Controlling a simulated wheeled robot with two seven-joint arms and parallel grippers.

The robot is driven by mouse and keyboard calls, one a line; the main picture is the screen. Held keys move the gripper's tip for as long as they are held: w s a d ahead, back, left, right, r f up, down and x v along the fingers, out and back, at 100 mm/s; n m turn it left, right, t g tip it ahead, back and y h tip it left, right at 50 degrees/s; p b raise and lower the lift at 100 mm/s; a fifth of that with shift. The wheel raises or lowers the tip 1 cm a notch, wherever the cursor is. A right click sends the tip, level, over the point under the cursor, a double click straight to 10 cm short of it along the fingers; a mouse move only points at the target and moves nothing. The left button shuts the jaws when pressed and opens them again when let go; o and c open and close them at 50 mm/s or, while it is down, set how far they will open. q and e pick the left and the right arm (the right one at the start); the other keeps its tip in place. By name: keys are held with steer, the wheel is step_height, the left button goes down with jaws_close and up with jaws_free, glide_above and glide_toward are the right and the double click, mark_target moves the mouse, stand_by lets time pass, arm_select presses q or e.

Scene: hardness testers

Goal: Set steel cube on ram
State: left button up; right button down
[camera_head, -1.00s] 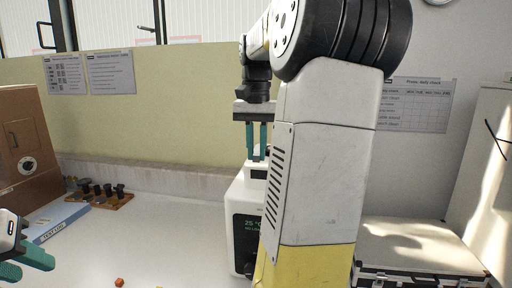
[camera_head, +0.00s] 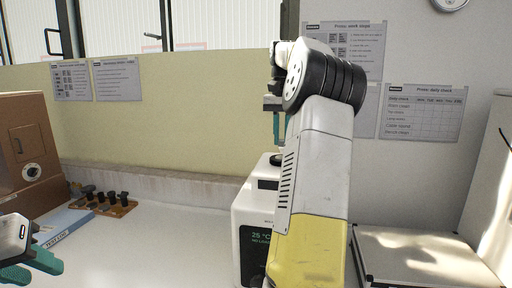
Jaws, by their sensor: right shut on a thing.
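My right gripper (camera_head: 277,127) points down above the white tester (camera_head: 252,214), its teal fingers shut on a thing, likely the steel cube. The cube itself cannot be made out, as the fingers and my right arm cover that spot. A dark round part, perhaps the ram (camera_head: 276,159), shows on top of the tester below the fingertips, with a gap between. My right arm hides the tester's right side. My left gripper (camera_head: 37,269) is at the lower left edge, far from the tester, with its teal fingers apart and nothing seen between them.
A brown cabinet (camera_head: 28,150) stands at the left. A wooden rack (camera_head: 115,208) with dark pegs and a blue-white box (camera_head: 62,226) lie near it. A pale case (camera_head: 410,262) is at the right. The bench between rack and tester is clear.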

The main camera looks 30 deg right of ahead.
mark_target(281, 146)
steer(key=shift+w+d, duration=0.2)
steer(key=shift+w+d+f, duration=0.1)
steer(key=shift+f, duration=1.7)
steer(key=c, duration=1.3)
jaws_free()
steer(key=shift+f, duration=0.1)
steer(key=shift+c, duration=0.2)
